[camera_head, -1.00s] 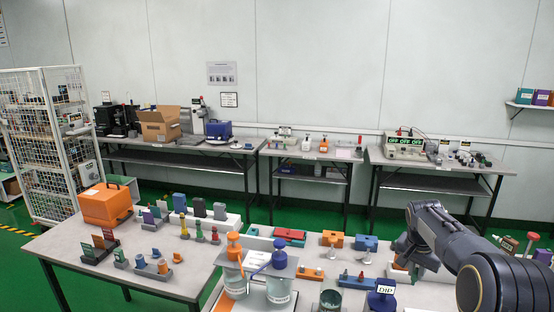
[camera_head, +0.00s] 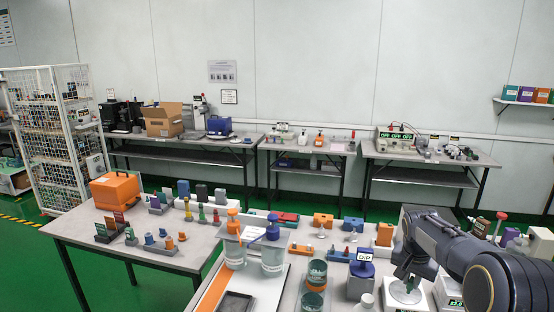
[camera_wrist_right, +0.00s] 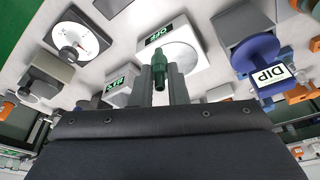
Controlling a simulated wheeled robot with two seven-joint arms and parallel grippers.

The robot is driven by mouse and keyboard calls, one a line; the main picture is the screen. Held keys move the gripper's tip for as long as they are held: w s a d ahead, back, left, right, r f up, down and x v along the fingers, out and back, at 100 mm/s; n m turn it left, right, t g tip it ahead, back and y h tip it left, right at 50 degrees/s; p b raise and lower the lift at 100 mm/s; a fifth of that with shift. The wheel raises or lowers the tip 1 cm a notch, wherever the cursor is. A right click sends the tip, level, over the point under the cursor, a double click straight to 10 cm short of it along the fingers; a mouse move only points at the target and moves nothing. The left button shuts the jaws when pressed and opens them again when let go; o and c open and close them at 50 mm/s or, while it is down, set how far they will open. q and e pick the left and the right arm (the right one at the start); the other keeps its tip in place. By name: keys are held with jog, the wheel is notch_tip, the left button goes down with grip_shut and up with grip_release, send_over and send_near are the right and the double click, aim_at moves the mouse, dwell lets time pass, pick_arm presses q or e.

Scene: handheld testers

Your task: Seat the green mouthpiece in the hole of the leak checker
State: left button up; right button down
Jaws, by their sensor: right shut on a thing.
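My right gripper (camera_wrist_right: 160,88) is shut on the green mouthpiece (camera_wrist_right: 159,66), which stands out between the fingertips in the right wrist view. Beyond it in that view is a white unit with a round pale plate and an OFF display (camera_wrist_right: 172,55); I cannot tell for sure that this is the leak checker, and no hole shows clearly. In the head view my right gripper (camera_head: 405,277) is just above a white unit with a round plate (camera_head: 400,293); the mouthpiece is hidden there. I cannot tell whether it touches anything. My left gripper is not in view.
A round dial gauge (camera_wrist_right: 80,38) and a small unit with a green display (camera_wrist_right: 117,88) are to the left. Glass jars (camera_head: 314,275) stand left of the gripper in the head view.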

jog(key=s+a+f+n+t+y+b, duration=0.1)
jog(key=s+a+f+n+y+b, duration=0.1)
jog(key=s+a+f+n, duration=0.6)
jog(key=shift+s+a+f+n, duration=0.3)
jog(key=shift+s+a+f, duration=3.35)
jog(key=shift+a, duration=0.2)
